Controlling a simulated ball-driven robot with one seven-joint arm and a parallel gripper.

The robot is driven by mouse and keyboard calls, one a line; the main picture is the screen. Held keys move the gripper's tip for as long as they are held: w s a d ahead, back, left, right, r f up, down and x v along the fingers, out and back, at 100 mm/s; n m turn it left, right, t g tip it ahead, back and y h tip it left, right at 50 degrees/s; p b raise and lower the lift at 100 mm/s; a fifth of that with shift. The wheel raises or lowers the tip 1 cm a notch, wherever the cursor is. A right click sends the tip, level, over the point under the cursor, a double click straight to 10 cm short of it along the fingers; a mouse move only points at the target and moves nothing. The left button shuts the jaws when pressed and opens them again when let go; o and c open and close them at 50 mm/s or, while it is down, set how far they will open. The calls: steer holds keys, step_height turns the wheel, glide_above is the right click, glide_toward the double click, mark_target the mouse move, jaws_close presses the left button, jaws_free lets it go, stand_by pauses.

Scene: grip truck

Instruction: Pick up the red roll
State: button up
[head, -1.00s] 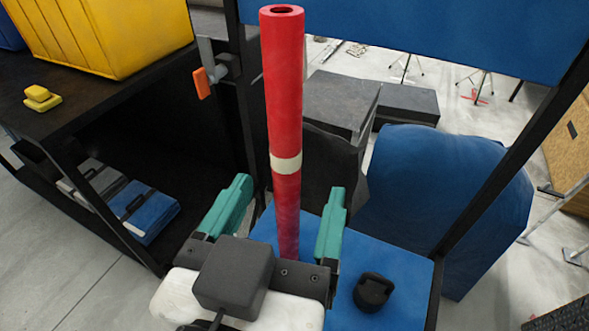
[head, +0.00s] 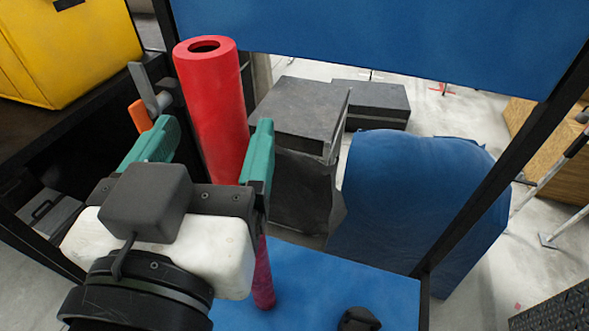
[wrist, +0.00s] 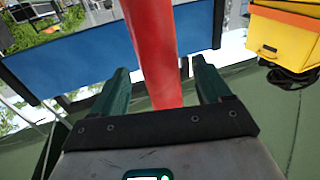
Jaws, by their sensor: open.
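The red roll (head: 210,100) is a tall tube with a hollow top, standing upright and slightly tilted in the head view. Its lower end (head: 263,280) shows below my gripper, above the blue shelf. My gripper (head: 208,138) is open, with one teal finger on each side of the roll's middle. In the wrist view the red roll (wrist: 152,50) passes between the two fingers (wrist: 160,82), with a gap on both sides. I cannot tell how deep the roll sits between the fingers. My wrist hides part of its lower half in the head view.
A blue shelf (head: 310,285) with a black object (head: 358,319) lies below. A blue panel (head: 400,35) spans above, with black frame posts at the sides. A yellow container (head: 75,50) stands at left. An orange-ended lever (head: 140,115) is close behind the left finger.

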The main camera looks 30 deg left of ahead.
steer(key=shift+x, duration=2.6)
steer(key=shift+f, duration=0.2)
steer(key=shift+c, duration=0.4)
jaws_close()
